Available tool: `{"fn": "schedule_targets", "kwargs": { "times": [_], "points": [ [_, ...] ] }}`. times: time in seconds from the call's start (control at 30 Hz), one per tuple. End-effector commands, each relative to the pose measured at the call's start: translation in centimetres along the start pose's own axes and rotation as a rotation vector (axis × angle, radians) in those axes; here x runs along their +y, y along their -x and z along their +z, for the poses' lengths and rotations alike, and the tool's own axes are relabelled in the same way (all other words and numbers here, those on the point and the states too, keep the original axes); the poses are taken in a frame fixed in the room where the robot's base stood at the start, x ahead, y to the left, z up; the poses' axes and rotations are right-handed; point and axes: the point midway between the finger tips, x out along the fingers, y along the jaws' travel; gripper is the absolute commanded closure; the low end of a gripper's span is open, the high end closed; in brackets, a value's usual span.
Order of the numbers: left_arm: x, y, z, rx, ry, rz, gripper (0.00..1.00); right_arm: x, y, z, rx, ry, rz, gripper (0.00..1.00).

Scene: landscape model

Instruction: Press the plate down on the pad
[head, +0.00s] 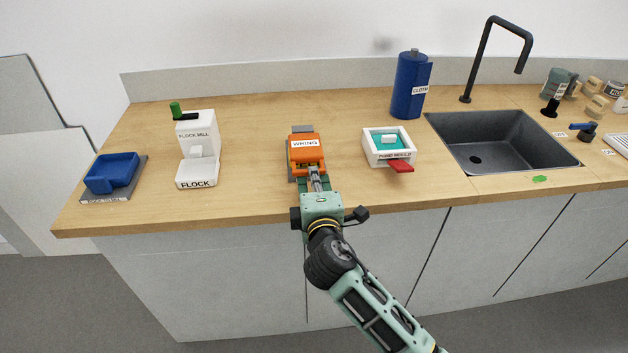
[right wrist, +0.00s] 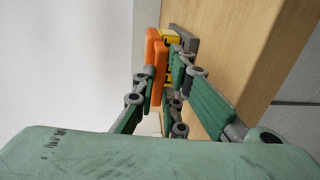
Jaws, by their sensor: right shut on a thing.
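The orange plate (head: 306,160), with a white label reading WRING, is at the counter's front middle. My right gripper (head: 317,178) reaches it from the front edge and is shut on it. In the right wrist view the orange plate (right wrist: 153,52) is between the fingers (right wrist: 158,88). A yellow piece (right wrist: 171,37), which looks like the pad, lies between the plate and a grey base (right wrist: 186,40). The grey base (head: 302,129) also shows behind the plate in the head view. Whether plate and pad touch is hard to tell. My left gripper is not in view.
A white mould box (head: 376,158) with a red tab stands to the right, a white flock mill (head: 197,135) to the left. A blue tray (head: 112,173) is at far left. A blue cloth roll (head: 411,85) and a sink (head: 500,140) are farther right. The counter (head: 245,185) beside the plate is clear.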

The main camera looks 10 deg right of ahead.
Motion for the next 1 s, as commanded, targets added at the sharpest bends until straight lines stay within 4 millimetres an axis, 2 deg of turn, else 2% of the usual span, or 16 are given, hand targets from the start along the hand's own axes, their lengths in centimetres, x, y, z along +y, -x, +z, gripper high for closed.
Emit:
{"fn": "schedule_targets", "kwargs": {
  "times": [0.03,0.3,0.33,0.53,0.83,1.0],
  "points": [
    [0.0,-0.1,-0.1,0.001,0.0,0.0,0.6,-0.8,0.1,0.0,-0.002,0.0,-0.015,1.0],
    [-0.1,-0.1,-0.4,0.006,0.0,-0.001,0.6,-1.0,0.1,0.0,-0.002,0.0,-0.02,1.0],
    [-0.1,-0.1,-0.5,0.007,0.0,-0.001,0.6,-1.1,0.1,0.0,-0.002,0.0,-0.021,0.87],
    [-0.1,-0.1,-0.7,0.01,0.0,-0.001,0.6,-1.0,0.1,0.1,-0.002,0.0,-0.019,0.7],
    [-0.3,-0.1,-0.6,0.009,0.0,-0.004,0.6,-0.6,0.2,0.0,-0.001,0.0,-0.012,0.7],
    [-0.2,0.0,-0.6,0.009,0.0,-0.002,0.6,-0.7,2.0,0.0,-0.001,0.001,-0.013,0.7]
  ]
}}
